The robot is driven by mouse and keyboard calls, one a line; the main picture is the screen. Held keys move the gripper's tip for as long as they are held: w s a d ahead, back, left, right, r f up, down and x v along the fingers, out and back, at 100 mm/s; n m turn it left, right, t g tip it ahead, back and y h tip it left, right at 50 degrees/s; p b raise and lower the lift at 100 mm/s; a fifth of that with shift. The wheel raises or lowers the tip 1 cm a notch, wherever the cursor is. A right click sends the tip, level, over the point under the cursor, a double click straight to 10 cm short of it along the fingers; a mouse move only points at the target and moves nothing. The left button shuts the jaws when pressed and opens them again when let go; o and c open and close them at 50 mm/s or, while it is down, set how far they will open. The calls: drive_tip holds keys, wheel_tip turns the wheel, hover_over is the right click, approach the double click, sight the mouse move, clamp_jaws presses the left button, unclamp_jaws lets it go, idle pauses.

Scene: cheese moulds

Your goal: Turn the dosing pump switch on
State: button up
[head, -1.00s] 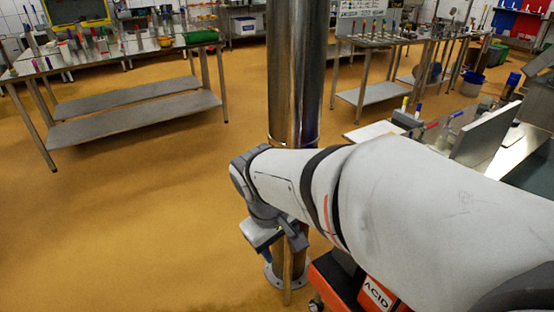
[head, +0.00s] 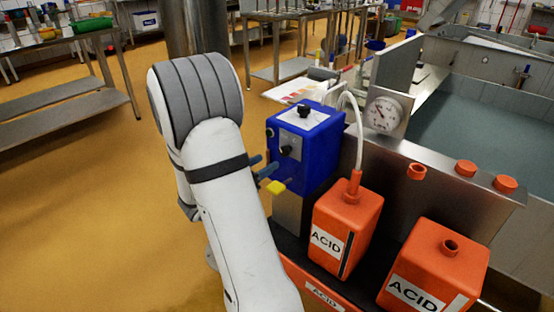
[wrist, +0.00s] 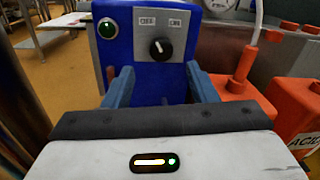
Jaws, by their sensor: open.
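The dosing pump (head: 306,147) is a blue box in the middle of the head view, with a black knob on its pale top. Its front fills the upper middle of the wrist view. The pump switch (wrist: 160,48) is a black round knob on a grey plate, with OFF printed at upper left and ON at upper right. Its small white mark seems to point up and left, towards OFF. A green lamp (wrist: 106,28) sits left of the plate. My gripper (wrist: 158,78) is open and empty, its two blue fingers either side below the knob, apart from it.
Orange ACID cans (head: 347,226) stand right of the pump, one with a white hose. A gauge (head: 384,115) and a steel vat wall (head: 440,170) lie behind. A steel column (head: 190,28) stands at the back left. The yellow floor at left is clear.

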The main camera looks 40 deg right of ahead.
sight(282, 153)
drive_tip(key=d, duration=0.6)
drive_tip(key=shift+d+b, duration=0.1)
drive_tip(key=shift+b, duration=0.3)
drive_tip(key=shift+c, duration=0.2)
